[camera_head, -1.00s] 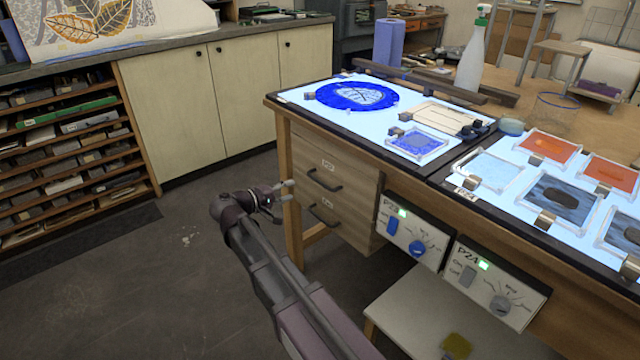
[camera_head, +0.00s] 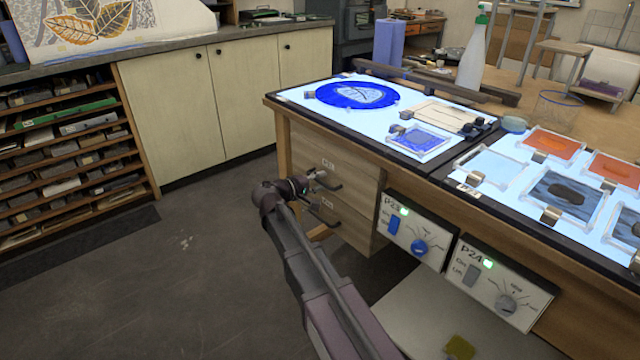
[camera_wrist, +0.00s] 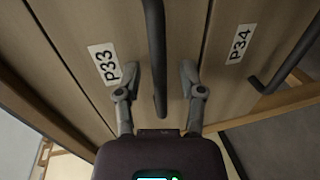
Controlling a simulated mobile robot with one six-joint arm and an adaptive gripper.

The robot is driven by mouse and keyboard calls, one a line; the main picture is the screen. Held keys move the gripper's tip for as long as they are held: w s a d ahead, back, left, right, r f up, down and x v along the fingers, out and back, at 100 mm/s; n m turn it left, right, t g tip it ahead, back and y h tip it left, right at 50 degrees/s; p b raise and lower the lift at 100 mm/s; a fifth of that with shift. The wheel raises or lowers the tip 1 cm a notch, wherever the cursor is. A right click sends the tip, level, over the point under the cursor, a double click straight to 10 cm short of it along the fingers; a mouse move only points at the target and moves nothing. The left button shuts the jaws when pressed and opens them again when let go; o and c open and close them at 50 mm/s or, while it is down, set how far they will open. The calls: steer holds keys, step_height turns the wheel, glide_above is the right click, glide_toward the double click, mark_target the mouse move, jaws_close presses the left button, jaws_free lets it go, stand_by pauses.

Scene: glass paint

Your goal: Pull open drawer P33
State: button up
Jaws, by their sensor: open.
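Drawer P33 (camera_wrist: 85,30) is a wooden front with a white label and a dark bar handle (camera_wrist: 155,60). It is the upper drawer (camera_head: 350,178) under the light table and looks closed. My gripper (camera_wrist: 160,80) is open, with one finger on each side of the P33 handle. The handle's end lies between the fingertips, with a visible gap to both. In the head view my gripper (camera_head: 320,181) is at the upper drawer's handle and partly covers it.
Drawer P34 (camera_wrist: 225,75), with its own dark handle (camera_wrist: 290,55), is right of P33 in the wrist view and below it in the head view. Control boxes P23 (camera_head: 415,235) and P24 (camera_head: 495,283) hang right of the drawers. The floor (camera_head: 190,270) to the left is clear.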

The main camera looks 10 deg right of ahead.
steer(key=shift+w+d, duration=0.1)
jaws_close()
stand_by(0.5)
